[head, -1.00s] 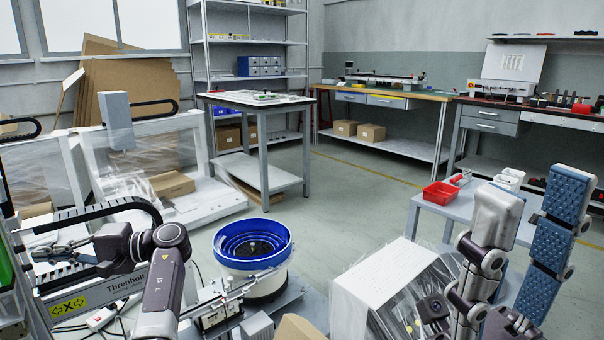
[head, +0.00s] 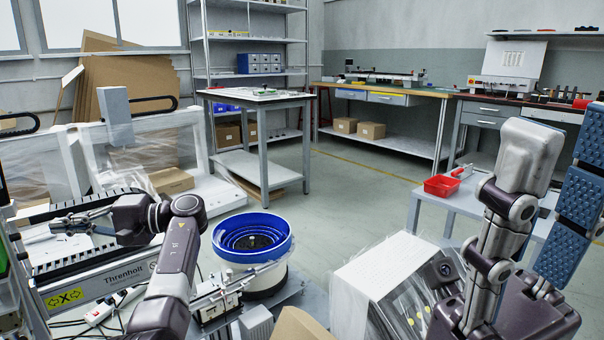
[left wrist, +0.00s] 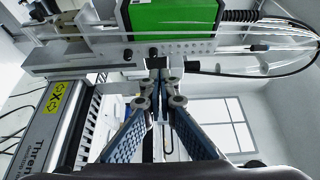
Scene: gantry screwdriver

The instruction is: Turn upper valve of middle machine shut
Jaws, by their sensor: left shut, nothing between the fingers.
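My left gripper (head: 58,224) reaches in from the left above the Threnholt machine (head: 110,277). In the left wrist view my left gripper (left wrist: 158,66) has its blue ribbed fingers closed together at the tips with nothing between them. The tips are in front of a grey rail below a green panel (left wrist: 173,16). A small dark fitting (left wrist: 192,66) is just right of the tips; I cannot tell whether it is a valve or whether they touch it. No valve is clearly identifiable. My right gripper (head: 568,130) points up at the right, its fingers apart and empty.
A blue-rimmed bowl feeder (head: 252,240) stands right of the left arm. A plastic-wrapped white unit (head: 375,275) is at the front. A red tray (head: 441,186) sits on a side table at the right. The floor (head: 350,200) behind is clear.

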